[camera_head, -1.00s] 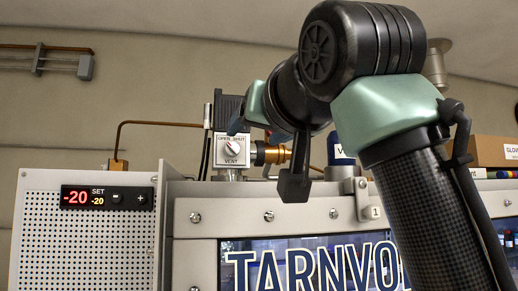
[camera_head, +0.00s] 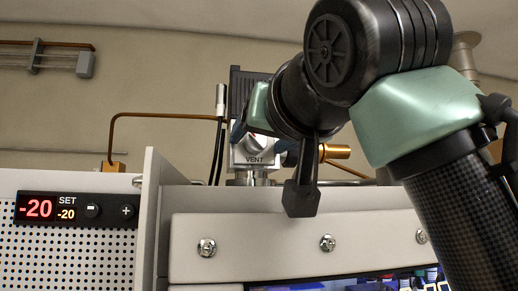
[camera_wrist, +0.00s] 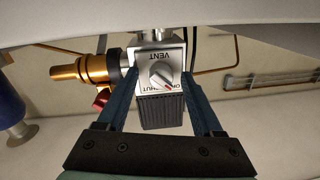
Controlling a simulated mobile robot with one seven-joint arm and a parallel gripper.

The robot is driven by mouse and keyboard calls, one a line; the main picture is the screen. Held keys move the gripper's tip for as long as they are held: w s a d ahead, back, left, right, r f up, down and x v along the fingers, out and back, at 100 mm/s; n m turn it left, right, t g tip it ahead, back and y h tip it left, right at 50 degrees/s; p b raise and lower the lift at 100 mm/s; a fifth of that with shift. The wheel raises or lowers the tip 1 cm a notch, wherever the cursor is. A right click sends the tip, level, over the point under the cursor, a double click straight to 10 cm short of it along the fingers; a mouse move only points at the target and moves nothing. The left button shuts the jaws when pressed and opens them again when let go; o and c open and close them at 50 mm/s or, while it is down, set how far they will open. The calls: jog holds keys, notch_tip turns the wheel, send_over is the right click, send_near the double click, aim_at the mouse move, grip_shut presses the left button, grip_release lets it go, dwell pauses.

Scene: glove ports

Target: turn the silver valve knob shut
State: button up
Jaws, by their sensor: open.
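The silver valve knob (camera_wrist: 163,76) sits on a pale square plate marked VENT, OPEN and SHUT, shown upside down in the wrist view. Its red mark lies at the lower right, on the OPEN side. My gripper (camera_wrist: 160,73) is open, with one blue finger on each side of the valve box and the knob between them. I cannot tell whether the fingers touch the box. In the head view the knob (camera_head: 255,143) is partly hidden by my gripper.
A brass fitting (camera_wrist: 82,71) joins the valve's side, with a red part (camera_wrist: 102,97) by it. A copper pipe (camera_head: 160,115) runs behind. A white cabinet with a -20 display (camera_head: 72,208) stands at left. A bolted panel (camera_head: 280,235) lies below the valve.

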jog(key=shift+s+r, duration=0.15)
jog(key=shift+s, duration=0.25)
jog(key=shift+c, duration=0.3)
jog(key=shift+w, duration=0.1)
grip_shut()
jog(key=shift+m, duration=0.3)
jog(key=m+b, duration=0.2)
jog(key=m, duration=0.1)
jog(key=shift+f, duration=0.25)
jog(key=m+b, duration=0.1)
jog(key=m, duration=0.4)
jog(key=shift+a+t+b, duration=0.1)
jog(key=shift+t+b, duration=0.2)
jog(key=shift+b, duration=0.05)
jog(key=m+b, duration=0.1)
jog(key=m, duration=0.3)
jog(key=shift+m, duration=0.4)
jog(key=m+h, duration=0.1)
jog(key=m, duration=0.4)
jog(key=shift+f, duration=0.1)
jog(key=shift+m, duration=0.4)
